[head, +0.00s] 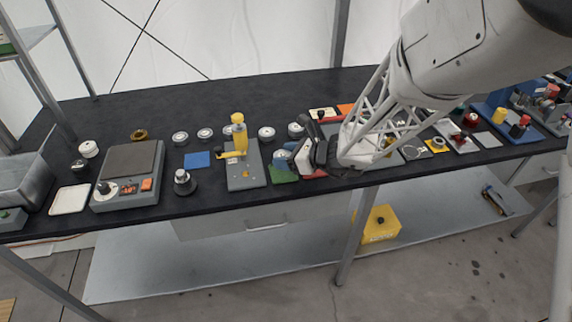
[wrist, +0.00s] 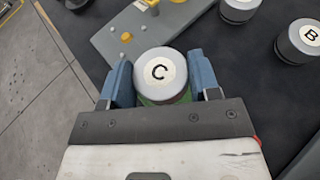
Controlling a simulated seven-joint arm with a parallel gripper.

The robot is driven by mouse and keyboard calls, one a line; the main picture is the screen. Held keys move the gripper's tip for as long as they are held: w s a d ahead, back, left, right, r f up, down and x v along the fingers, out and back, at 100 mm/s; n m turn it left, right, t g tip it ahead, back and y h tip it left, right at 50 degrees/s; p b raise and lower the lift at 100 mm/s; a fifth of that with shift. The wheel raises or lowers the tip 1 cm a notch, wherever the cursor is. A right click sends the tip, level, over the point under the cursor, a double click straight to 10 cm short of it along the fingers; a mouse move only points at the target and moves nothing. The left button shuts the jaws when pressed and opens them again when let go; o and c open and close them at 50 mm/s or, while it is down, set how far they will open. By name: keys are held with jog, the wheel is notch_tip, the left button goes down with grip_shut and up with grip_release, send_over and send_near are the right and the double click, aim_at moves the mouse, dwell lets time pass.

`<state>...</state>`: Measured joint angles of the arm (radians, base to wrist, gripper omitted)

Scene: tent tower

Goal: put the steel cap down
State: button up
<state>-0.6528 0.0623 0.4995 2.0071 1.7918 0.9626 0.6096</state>
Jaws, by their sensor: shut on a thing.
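The steel cap (wrist: 162,74) is a round grey piece with a white top marked "C", seen from above in the wrist view. My gripper (wrist: 162,82) is shut on it, one blue-grey finger on each side. In the head view my gripper (head: 284,158) is low over the front of the bench, just right of the grey plate with the yellow press. A green pad (head: 285,176) lies under it, and green shows around the cap's lower edge in the wrist view. I cannot tell whether the cap touches the pad.
The grey plate (head: 245,178) with its yellow press (head: 239,135) stands close on the left. Similar round caps stand behind, one marked "B" (wrist: 302,41). A blue pad (head: 197,160) and a scale (head: 128,173) are farther left. The back left of the black bench is clear.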

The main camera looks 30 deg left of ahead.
jog(key=shift+f, duration=1.7)
jog(key=shift+f, duration=0.15)
jog(key=o, duration=1.1)
jog(key=shift+d, duration=0.1)
jog(key=shift+v, duration=5.95)
